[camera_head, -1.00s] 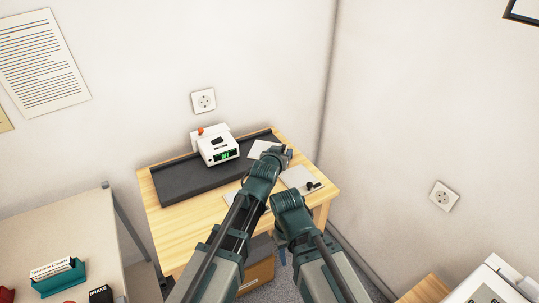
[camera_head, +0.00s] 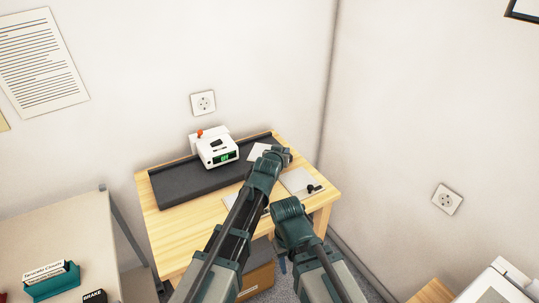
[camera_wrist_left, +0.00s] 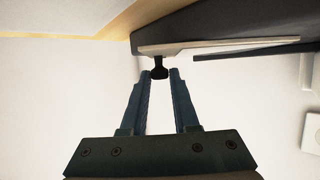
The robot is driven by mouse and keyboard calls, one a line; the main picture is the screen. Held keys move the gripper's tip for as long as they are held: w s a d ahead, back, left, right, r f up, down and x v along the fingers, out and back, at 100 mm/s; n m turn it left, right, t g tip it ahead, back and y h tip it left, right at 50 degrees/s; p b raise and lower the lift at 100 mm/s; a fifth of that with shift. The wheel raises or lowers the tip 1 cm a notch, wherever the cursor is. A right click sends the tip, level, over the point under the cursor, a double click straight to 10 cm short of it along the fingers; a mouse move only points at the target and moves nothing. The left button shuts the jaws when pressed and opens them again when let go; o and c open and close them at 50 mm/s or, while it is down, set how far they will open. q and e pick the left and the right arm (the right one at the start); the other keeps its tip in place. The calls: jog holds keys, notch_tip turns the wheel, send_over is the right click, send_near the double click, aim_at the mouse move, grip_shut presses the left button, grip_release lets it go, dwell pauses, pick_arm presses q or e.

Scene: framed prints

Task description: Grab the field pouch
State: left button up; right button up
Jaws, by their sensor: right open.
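I cannot tell for sure which object is the field pouch. A flat pale item (camera_head: 258,151) lies on the dark mat beside my left gripper (camera_head: 281,153), which partly hides it. In the left wrist view a thin pale slab (camera_wrist_left: 215,44) has a black knob (camera_wrist_left: 159,68) under it. The left fingers (camera_wrist_left: 159,74) are apart, with the knob at their tips and a narrow gap on each side. A second pale flat item (camera_head: 297,180) with a black piece lies at the desk's right edge. My right gripper (camera_head: 282,264) is low by the desk front, mostly hidden by its arm.
The wooden desk (camera_head: 165,222) bears the dark mat (camera_head: 190,183) and a white device (camera_head: 215,148) with a green display. A grey-topped table (camera_head: 60,225) with a teal holder (camera_head: 50,282) stands left. Walls close in behind and right.

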pick_arm(q)
grip_shut()
